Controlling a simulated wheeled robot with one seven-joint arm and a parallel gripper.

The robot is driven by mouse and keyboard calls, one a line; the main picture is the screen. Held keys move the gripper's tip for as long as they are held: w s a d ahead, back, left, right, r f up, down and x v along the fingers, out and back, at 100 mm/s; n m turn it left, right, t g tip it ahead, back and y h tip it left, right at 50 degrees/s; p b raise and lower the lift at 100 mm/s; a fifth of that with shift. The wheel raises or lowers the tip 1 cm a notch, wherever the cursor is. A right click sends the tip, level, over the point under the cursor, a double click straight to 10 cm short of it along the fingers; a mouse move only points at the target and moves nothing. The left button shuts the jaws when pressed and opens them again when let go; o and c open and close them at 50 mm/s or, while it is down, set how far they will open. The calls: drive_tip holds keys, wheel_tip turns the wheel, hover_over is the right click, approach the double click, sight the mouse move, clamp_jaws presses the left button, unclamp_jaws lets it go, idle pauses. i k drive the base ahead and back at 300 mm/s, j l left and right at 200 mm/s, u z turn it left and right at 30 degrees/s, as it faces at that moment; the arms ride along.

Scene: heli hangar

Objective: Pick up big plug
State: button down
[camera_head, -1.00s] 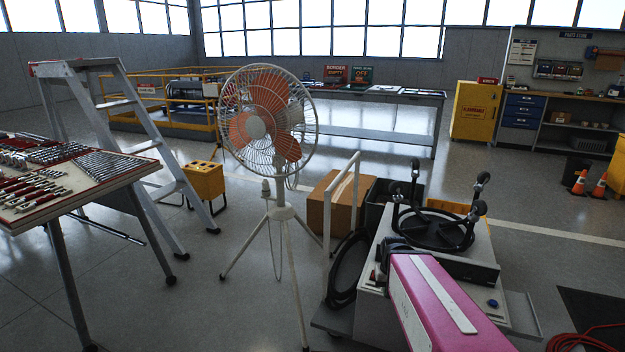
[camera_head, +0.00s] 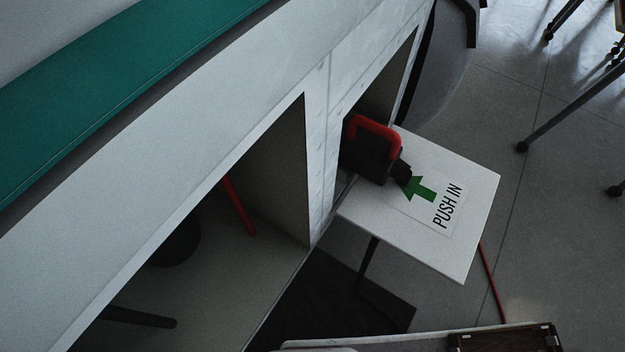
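The big plug (camera_head: 368,158) is a black block with a red handle on its top. It sits at the mouth of an opening in a pale, curved body, at the inner edge of a white flap (camera_head: 455,252). A dark, narrower part of the plug points right, towards a green arrow printed on the flap beside the words "PUSH IN". The plug's left side is partly in shadow, and I cannot tell how far it reaches into the opening. My gripper is not in view.
A second, larger opening (camera_head: 235,225) on the left holds a red bar and dark round parts. A green band (camera_head: 120,90) runs along the body's top. A dark mat (camera_head: 335,290) lies below the flap. Grey floor and dark stand legs (camera_head: 570,105) are at right.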

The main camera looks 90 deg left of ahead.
sight(372, 150)
drive_tip(key=u, duration=0.5)
drive_tip(key=k+u, duration=0.15)
drive_tip(key=u, duration=0.3)
drive_tip(key=k+l+u, duration=0.1)
drive_tip(key=u, duration=0.85)
drive_tip(key=k+j+u, duration=0.1)
drive_tip(key=u, duration=0.85)
drive_tip(key=k+j+u, duration=0.1)
drive_tip(key=u, duration=0.4)
drive_tip(key=k+j+u, duration=0.1)
drive_tip(key=k+j, duration=0.25)
drive_tip(key=k, duration=0.25)
drive_tip(key=k+j+u, duration=0.1)
drive_tip(key=k+j, duration=0.3)
drive_tip(key=k, duration=0.2)
